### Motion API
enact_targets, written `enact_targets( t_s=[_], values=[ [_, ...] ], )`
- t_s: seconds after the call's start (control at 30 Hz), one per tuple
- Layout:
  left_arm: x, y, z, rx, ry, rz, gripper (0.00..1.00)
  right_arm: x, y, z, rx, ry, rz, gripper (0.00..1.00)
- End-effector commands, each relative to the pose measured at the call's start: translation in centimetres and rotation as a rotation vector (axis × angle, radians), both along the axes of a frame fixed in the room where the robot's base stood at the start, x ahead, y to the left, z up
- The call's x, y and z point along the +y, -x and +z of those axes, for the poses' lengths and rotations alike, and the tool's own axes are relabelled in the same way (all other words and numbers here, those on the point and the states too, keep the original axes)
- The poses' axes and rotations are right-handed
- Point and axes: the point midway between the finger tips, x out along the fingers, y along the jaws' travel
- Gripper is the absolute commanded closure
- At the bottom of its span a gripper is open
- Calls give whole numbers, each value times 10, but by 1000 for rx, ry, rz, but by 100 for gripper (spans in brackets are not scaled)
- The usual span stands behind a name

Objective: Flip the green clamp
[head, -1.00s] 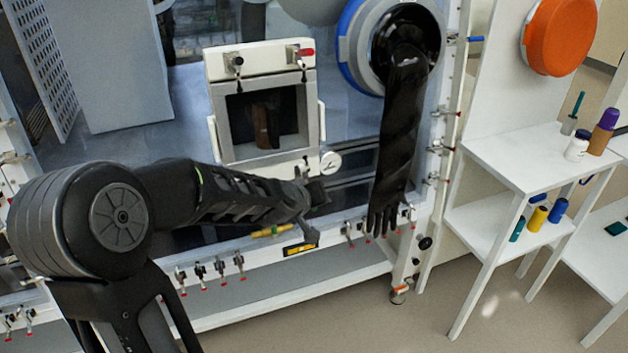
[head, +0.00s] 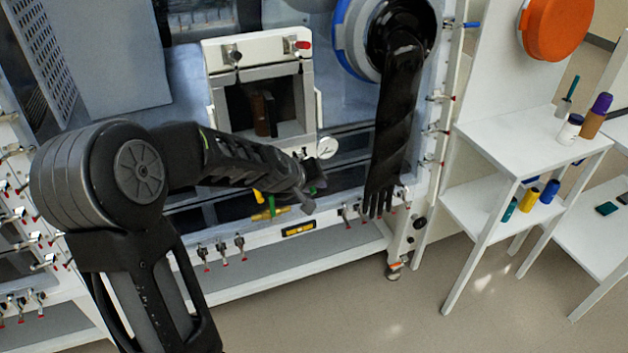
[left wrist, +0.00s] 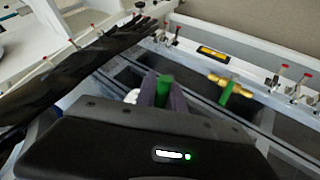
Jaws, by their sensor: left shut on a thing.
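My left gripper (head: 307,195) is in front of the lower edge of the glovebox, below the small square door. In the left wrist view its two dark fingers (left wrist: 163,92) are closed on the upright green clamp (left wrist: 165,84), whose green tip shows between them. My right gripper is not in view.
A brass valve (left wrist: 218,80) with a green lever (left wrist: 228,92) stands apart from the gripper. A black glove (head: 395,130) hangs to the right. Several red-tipped clamps (head: 220,248) line the lower rail. A white shelf (head: 525,150) stands farther right.

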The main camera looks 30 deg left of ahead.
Motion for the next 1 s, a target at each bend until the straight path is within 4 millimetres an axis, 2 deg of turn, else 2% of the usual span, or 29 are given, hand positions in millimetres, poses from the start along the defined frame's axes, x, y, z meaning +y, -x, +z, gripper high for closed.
enact_targets(
  t_s=[0.2, 0.4, 0.63, 1.0],
  values=[
    [-3, 3, 11, 79, 110, 1, 100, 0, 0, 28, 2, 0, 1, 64],
    [-7, 6, 14, 157, 224, 2, 100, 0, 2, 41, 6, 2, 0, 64],
    [-10, 7, 15, 206, 296, 1, 100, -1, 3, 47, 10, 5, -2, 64],
    [-11, 8, 15, 218, 315, 0, 100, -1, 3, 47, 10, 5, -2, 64]
  ],
)
